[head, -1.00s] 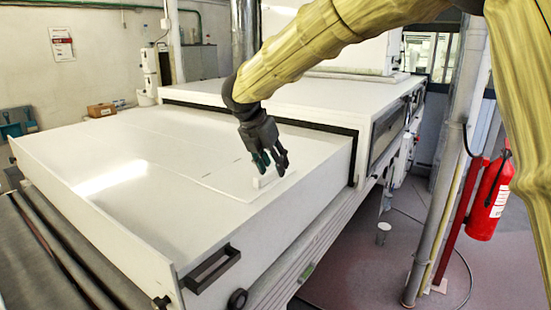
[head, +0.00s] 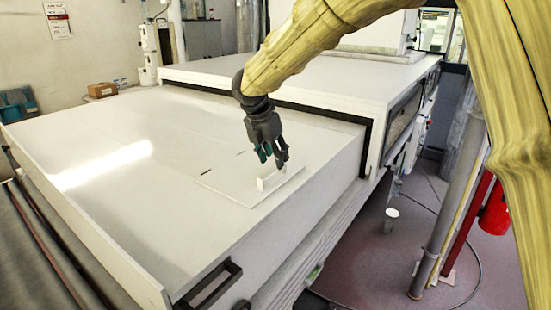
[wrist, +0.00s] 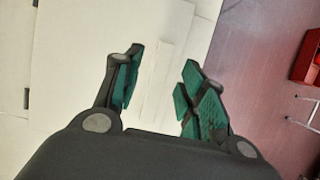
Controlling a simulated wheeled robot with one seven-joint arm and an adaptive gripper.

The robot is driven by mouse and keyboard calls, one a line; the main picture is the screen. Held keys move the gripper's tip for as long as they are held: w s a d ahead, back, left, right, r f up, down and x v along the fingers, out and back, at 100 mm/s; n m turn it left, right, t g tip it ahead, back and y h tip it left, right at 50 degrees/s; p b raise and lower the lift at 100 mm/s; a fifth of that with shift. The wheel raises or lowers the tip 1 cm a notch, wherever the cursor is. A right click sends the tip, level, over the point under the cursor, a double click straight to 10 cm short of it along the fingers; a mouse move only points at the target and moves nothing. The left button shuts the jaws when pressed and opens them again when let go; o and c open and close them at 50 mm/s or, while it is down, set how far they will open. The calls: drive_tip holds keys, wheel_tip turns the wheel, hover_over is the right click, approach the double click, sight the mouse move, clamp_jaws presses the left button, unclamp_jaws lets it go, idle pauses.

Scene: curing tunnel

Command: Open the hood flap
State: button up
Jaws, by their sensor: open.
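The hood flap (head: 228,181) is a thin white panel lying flat on the white hood top, with two small dark marks along its far-left edge. A small white upright handle (head: 268,183) stands near its right edge. My gripper (head: 273,158) points down just above the handle, fingers apart and empty. In the wrist view my gripper (wrist: 158,85) is open over the pale flap (wrist: 85,75). A narrow pale strip, likely the handle, shows between the fingers. I cannot tell whether any finger touches it.
The hood top (head: 100,130) is broad and clear around the flap. A raised white tunnel housing (head: 300,85) stands behind my gripper. A dark bracket handle (head: 207,285) is on the near side. A metal post (head: 450,200) and red extinguisher (head: 494,210) stand right.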

drive_tip(key=shift+w+d+f, duration=0.1)
drive_tip(key=shift+f, duration=0.25)
drive_tip(key=shift+s+d+f+p, duration=0.15)
drive_tip(key=shift+s+f+p, duration=0.1)
drive_tip(key=shift+f+p, duration=0.15)
drive_tip(key=shift+w+f, duration=0.4)
drive_tip(key=shift+f, duration=0.15)
drive_tip(key=shift+s+r, duration=0.15)
drive_tip(key=shift+s, duration=0.05)
drive_tip(key=shift+c, duration=0.2)
clamp_jaws()
